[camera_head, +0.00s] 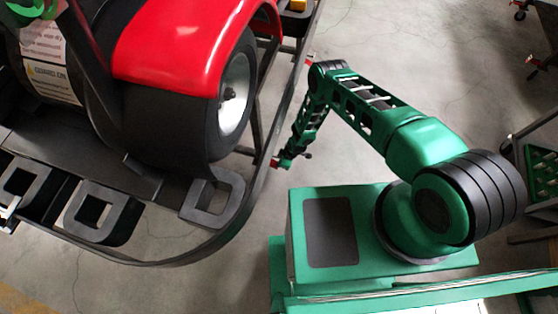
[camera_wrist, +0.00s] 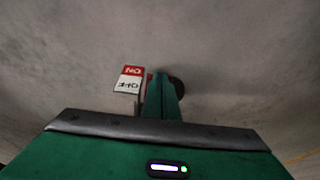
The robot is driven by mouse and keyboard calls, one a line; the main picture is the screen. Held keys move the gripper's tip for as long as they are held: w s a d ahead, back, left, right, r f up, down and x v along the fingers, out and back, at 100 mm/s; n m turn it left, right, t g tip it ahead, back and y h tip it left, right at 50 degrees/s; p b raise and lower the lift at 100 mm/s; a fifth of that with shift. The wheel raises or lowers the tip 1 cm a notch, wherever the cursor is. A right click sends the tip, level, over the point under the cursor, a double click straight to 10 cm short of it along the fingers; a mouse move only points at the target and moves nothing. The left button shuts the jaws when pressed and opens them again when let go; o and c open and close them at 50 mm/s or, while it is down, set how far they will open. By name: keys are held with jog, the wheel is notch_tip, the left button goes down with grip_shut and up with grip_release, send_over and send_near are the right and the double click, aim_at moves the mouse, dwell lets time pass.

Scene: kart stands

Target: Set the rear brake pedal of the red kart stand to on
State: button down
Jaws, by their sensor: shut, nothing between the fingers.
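The red kart (camera_head: 185,45) fills the upper left of the head view, with its front wheel and black frame showing. My gripper (camera_head: 287,160) hangs low just right of the kart's black side rail (camera_head: 262,185). A small red part (camera_head: 275,162) shows beside its tip. In the wrist view my gripper (camera_wrist: 163,84) is shut and empty. Just left of its fingers is a small label (camera_wrist: 129,79), red with ON and white with OFF, upside down. A dark round part (camera_wrist: 177,92) shows partly behind the fingers. I cannot make out the rear brake pedal or its setting.
Several black square loops (camera_head: 97,213) lie along the kart's front, inside the curved rail. Bare concrete floor (camera_head: 160,285) is free in front of the rail. Dark racks with red castors (camera_head: 535,65) stand at the far right.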

jog(key=shift+f, duration=0.35)
dwell(0.3)
jog(key=shift+d+r, duration=0.1)
jog(key=s+d+r, duration=0.3)
jog(key=d+r, duration=0.5)
jog(key=r, duration=0.2)
jog(key=shift+d+r, duration=0.15)
jog(key=shift+r, duration=0.05)
